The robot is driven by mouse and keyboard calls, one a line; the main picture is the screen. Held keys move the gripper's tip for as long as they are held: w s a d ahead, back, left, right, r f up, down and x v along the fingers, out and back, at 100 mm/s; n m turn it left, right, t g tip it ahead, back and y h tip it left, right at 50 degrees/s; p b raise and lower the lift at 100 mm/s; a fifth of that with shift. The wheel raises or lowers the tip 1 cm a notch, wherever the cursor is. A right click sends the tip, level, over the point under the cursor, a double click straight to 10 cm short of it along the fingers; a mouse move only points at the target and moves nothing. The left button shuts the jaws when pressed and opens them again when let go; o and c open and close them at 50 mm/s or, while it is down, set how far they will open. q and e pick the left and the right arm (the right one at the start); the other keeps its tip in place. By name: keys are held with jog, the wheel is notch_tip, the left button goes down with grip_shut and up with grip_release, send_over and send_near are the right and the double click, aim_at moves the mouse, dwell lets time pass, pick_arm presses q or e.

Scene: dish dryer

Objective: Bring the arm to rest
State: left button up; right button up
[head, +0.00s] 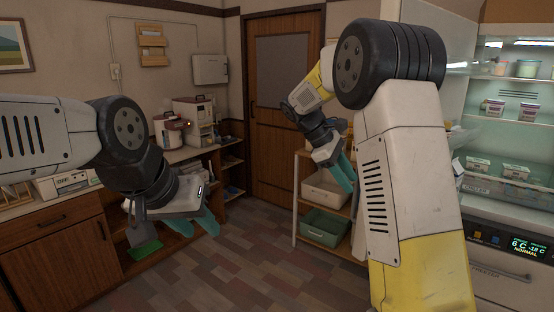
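My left arm comes in from the left. Its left gripper (178,236) hangs in front of the wooden counter, with two teal fingers pointing down and spread apart, and nothing shows between them. My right arm rises at the right, bends at a black joint and reaches back to the middle. Its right gripper (343,170) points down to the right in front of the shelf rack. Its teal fingers overlap from this angle, so their gap is hard to see. No held object shows in it.
A wooden counter (62,262) with a dish dryer (68,185) stands at the left. A rack with a white bin (324,188) and a green bin (322,227) is behind my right arm. A fridge (510,215) stands right. The middle floor (235,265) is clear.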

jog(key=s+a+m+t+y, duration=0.1)
jog(key=s+m+t+y, duration=0.1)
jog(key=s, duration=0.6)
jog(key=s+a+r+m+t+y, duration=0.1)
jog(key=s+m+y, duration=0.3)
jog(key=s, duration=0.5)
jog(key=s+a+r+m+t+y, duration=0.1)
jog(key=s+a+m+t+y, duration=0.2)
jog(key=s+m, duration=0.2)
jog(key=s, duration=0.3)
jog(key=shift+s+r+t, duration=0.25)
jog(key=shift+s+t, duration=0.1)
jog(key=shift+t, duration=0.05)
